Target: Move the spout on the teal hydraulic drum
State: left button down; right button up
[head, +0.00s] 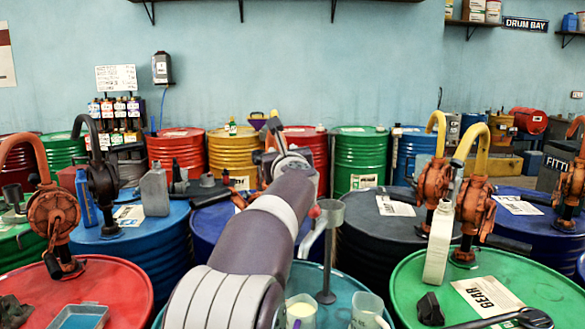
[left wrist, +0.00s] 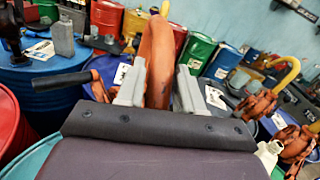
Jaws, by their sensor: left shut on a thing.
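The teal drum (head: 342,281) stands at the bottom centre of the head view, largely covered by my left arm. Its rim also shows at the lower left of the left wrist view (left wrist: 30,158). In the left wrist view my left gripper (left wrist: 160,88) is shut on a thick curved orange spout (left wrist: 158,48), with one grey finger on each side. A black-handled crank (left wrist: 62,81) sticks out to the left below the spout. In the head view the spout and its pump are hidden behind my arm. My right gripper is not in view.
A grey post (head: 326,250) and jugs (head: 367,309) stand on the teal drum beside my arm. A red drum (head: 110,290) is at left, a green drum (head: 540,285) at right, with orange pumps (head: 472,205). Blue drums (head: 150,240) stand behind.

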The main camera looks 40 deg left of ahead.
pick_arm(q)
jog(key=shift+s+a+r+m+t+h, duration=0.1)
jog(key=shift+s+a+m+t+h, duration=0.2)
jog(key=shift+s+h, duration=0.1)
jog(key=shift+r, duration=0.1)
jog(key=c, duration=0.8)
grip_release()
jog(key=shift+a, duration=0.1)
jog(key=shift+f+b, duration=0.2)
jog(key=shift+b, duration=0.1)
jog(key=b+v, duration=0.1)
jog(key=v, duration=1.1)
jog(key=shift+s+d+b, duration=0.25)
jog(key=shift+b, duration=0.1)
